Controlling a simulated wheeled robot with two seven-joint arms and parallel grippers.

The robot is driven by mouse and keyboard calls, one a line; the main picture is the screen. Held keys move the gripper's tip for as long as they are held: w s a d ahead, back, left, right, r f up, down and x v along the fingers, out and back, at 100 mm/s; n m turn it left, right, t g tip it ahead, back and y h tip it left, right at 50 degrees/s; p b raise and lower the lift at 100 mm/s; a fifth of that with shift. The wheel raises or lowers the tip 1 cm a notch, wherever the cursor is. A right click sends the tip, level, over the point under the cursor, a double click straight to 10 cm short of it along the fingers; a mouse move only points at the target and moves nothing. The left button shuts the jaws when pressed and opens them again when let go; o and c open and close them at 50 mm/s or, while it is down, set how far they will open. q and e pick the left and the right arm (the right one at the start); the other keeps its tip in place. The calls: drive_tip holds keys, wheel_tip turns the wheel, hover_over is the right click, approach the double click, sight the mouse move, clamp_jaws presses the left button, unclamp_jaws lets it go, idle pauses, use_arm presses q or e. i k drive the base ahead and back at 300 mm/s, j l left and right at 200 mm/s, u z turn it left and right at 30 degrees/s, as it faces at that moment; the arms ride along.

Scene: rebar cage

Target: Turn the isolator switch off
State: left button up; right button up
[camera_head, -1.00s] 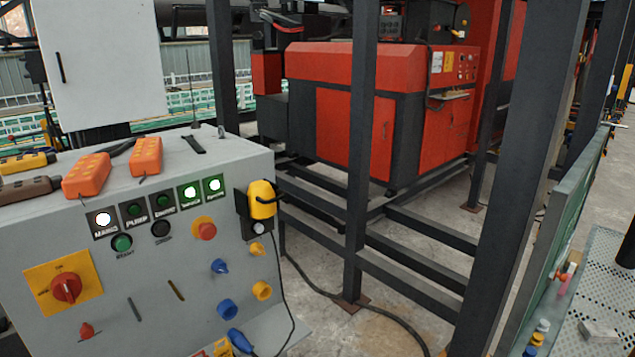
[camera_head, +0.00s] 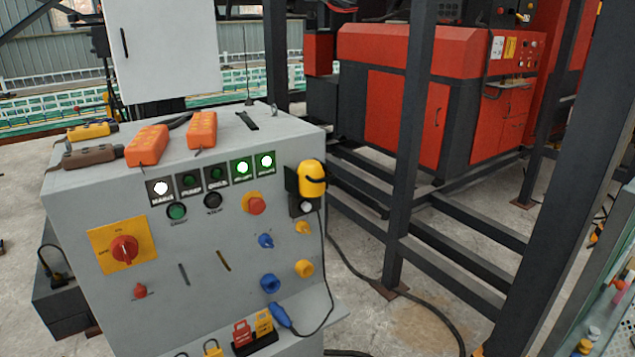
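The isolator switch is most likely the red rotary knob (camera_head: 124,249) on a yellow plate (camera_head: 104,262), at the left of the front face of the grey control cabinet (camera_head: 205,305). Small lettering on the plate is too blurred to read. A smaller red knob (camera_head: 139,291) sits below it. Neither of my grippers shows in the head view, so I see no contact with the switch.
Orange pendants (camera_head: 147,146) lie on the cabinet top. Red and yellow padlocks (camera_head: 243,334) sit at its lower front, beside a blue plug (camera_head: 282,315) with a black cable. Dark steel posts (camera_head: 412,140) and a red machine (camera_head: 385,110) stand to the right.

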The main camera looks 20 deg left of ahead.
sight(124, 248)
drive_tip(key=u, duration=1.6)
